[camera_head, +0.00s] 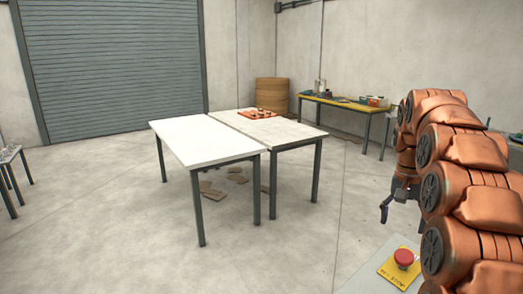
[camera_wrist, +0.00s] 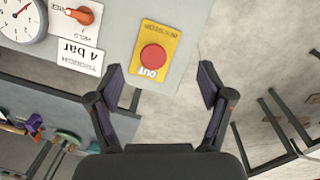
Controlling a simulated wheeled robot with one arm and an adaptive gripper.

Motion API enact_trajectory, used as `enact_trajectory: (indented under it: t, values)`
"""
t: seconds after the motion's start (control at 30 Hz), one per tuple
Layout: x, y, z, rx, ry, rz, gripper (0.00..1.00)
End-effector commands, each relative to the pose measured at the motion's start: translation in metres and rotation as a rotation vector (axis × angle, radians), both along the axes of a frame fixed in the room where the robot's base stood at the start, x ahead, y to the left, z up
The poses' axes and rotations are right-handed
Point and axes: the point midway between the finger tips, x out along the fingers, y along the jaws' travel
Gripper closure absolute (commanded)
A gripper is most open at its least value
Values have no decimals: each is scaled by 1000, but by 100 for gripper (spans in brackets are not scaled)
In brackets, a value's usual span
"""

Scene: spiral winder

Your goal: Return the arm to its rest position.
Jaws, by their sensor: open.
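My arm is folded up at the right of the head view, in copper-coloured links. My gripper (camera_head: 386,207) hangs at its left side, partly hidden by the arm. In the wrist view my gripper (camera_wrist: 160,84) is open, its two dark fingers spread wide with nothing between them. Beyond the fingertips is a red button on a yellow plate (camera_wrist: 153,58), apart from the fingers. The same red button (camera_head: 403,257) shows at the lower right of the head view on a grey panel.
A white table (camera_head: 205,140) stands mid-room, beside a second table with an orange tray (camera_head: 257,114). A yellow-edged workbench (camera_head: 345,104) is along the back wall. The wrist view shows a gauge (camera_wrist: 22,20) and an orange knob (camera_wrist: 84,15) on the panel.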

Motion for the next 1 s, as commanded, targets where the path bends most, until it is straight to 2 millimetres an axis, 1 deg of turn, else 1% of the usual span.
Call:
enact_trajectory:
  t: [0.03,0.2,0.37,0.53,0.8,1.0]
  values:
    - [-10,12,2,3,1,28,21]
    - [-42,44,1,17,16,119,21]
    - [-77,73,-5,33,29,203,21]
    - [-117,101,-13,45,38,287,21]
    - [-188,137,-35,68,60,414,21]
    - [-245,158,-58,85,76,503,21]
